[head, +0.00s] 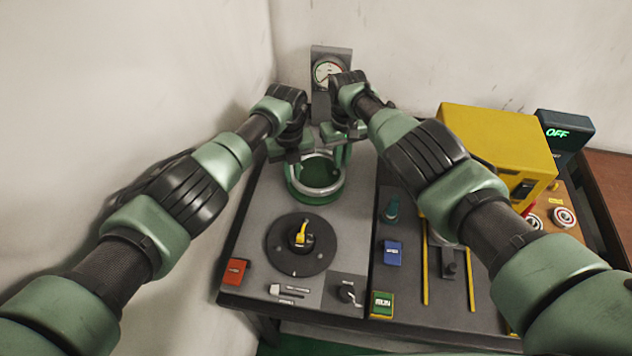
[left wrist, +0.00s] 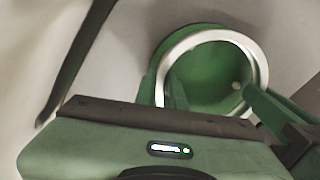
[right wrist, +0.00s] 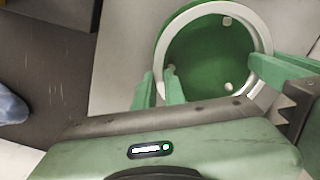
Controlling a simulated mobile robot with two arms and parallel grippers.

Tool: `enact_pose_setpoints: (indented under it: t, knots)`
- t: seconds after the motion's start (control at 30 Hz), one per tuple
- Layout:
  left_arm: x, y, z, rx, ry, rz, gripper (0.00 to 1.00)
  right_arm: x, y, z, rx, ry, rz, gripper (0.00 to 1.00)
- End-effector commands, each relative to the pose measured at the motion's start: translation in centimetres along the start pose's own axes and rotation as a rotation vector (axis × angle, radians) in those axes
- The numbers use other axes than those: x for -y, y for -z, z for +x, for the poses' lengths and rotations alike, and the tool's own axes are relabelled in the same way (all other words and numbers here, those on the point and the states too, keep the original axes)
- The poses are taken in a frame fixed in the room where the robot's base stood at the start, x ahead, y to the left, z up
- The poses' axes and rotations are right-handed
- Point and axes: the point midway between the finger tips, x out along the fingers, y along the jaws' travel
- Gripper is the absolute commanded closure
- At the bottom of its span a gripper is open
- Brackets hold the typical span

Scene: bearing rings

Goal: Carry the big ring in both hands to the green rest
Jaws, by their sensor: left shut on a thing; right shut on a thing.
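The big ring (head: 293,178) is a pale metal ring at the green rest (head: 318,199), a round green holder on the grey bench top. In the wrist views the ring (left wrist: 259,64) (right wrist: 163,45) lies over the green rest (left wrist: 205,75) (right wrist: 208,55); whether it touches the rest all round I cannot tell. My left gripper (head: 293,152) is shut on the ring's left side. My right gripper (head: 343,138) is shut on its right side.
A dial plate with a yellow knob (head: 300,236) is in front of the rest. A gauge (head: 328,72) stands behind it. Red (head: 234,271), blue (head: 392,252) and green (head: 381,304) buttons, a yellow box (head: 502,150) and an OFF display (head: 562,135) are around. A wall is close on the left.

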Motion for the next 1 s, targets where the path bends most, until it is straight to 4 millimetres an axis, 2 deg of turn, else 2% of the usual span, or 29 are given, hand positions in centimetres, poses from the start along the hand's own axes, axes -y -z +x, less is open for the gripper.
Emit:
enact_pose_setpoints:
  t: [0.1, 0.13, 0.2, 0.63, 0.77, 1.0]
  knots:
    - [-0.2, 0.0, 1.3, -0.002, -0.005, -0.001, 1.0, -0.3, 0.1, 1.1, -0.004, -0.006, 0.002, 1.0]
    - [-0.3, 0.0, 1.3, -0.003, -0.006, -0.002, 0.87, -0.3, 0.1, 1.1, -0.003, -0.006, 0.003, 0.87]
    - [-0.3, 0.0, 1.0, -0.003, -0.006, -0.002, 0.68, -0.3, 0.1, 0.8, -0.003, -0.005, 0.003, 0.68]
    - [-0.1, -0.1, 0.2, 0.0, -0.001, 0.0, 0.68, -0.1, 0.0, 0.8, -0.001, -0.001, 0.001, 0.68]
    - [-0.1, -0.1, -1.2, 0.003, 0.0, 0.001, 0.68, 0.0, 0.0, 0.8, 0.0, -0.001, 0.0, 0.68]
    - [-0.1, -0.1, -5.0, 0.003, -0.002, 0.001, 0.68, 0.0, 0.0, 0.9, 0.0, 0.0, 0.0, 0.68]
